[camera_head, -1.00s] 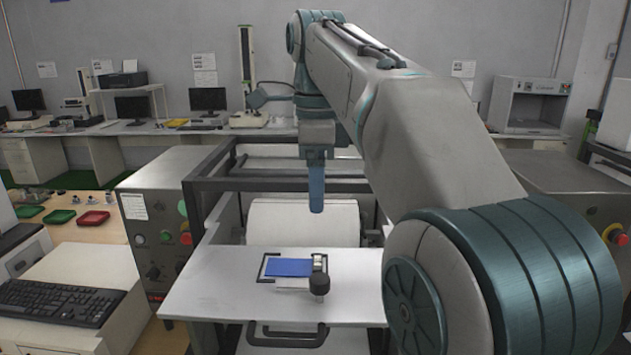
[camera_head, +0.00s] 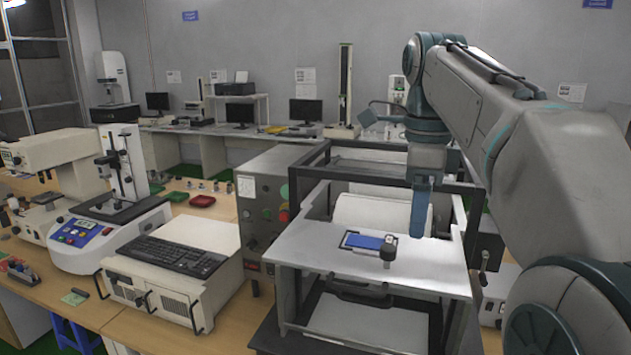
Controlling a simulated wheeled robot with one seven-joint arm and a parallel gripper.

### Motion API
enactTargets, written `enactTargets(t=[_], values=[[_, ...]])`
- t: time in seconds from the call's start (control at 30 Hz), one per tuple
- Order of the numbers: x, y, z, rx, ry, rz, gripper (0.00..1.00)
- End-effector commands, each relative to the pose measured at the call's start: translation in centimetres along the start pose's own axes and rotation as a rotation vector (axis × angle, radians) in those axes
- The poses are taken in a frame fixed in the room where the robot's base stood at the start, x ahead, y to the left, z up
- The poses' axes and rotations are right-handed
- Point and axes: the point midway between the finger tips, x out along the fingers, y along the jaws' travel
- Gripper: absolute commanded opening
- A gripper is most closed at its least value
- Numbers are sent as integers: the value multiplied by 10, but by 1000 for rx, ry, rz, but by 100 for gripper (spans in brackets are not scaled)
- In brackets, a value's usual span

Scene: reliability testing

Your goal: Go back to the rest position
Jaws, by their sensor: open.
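My arm reaches in from the right side of the head view, bent at the elbow, with its wrist pointing down. My gripper (camera_head: 421,212) hangs above the white platform (camera_head: 318,252) of the test machine, near its right rear part. It shows edge-on as a blue-grey finger, open and with nothing seen in it. A blue rectangular piece (camera_head: 364,242) lies in a dark frame on the platform. A small black knob (camera_head: 388,249) stands at its right end. The gripper is apart from both.
A dark machine frame (camera_head: 470,205) surrounds the platform, close to my gripper. A control box (camera_head: 262,212) stands left of it. A keyboard (camera_head: 172,255) and a bench instrument (camera_head: 108,222) are farther left. Red and green trays (camera_head: 202,200) lie on the wooden table.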

Motion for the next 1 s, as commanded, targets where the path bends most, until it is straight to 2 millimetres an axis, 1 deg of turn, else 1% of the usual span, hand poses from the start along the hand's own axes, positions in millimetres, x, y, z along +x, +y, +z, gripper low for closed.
enactTargets(t=[0.33, 0.57, 0.67, 0.77, 1.0], values=[[23, 15, 3, -257, -9, -41, 66], [49, 28, -2, -489, -7, -83, 66], [67, 38, -6, -636, -1, -111, 66], [92, 51, -11, -829, 13, -147, 66], [159, 90, -24, -1323, 86, -237, 66]])
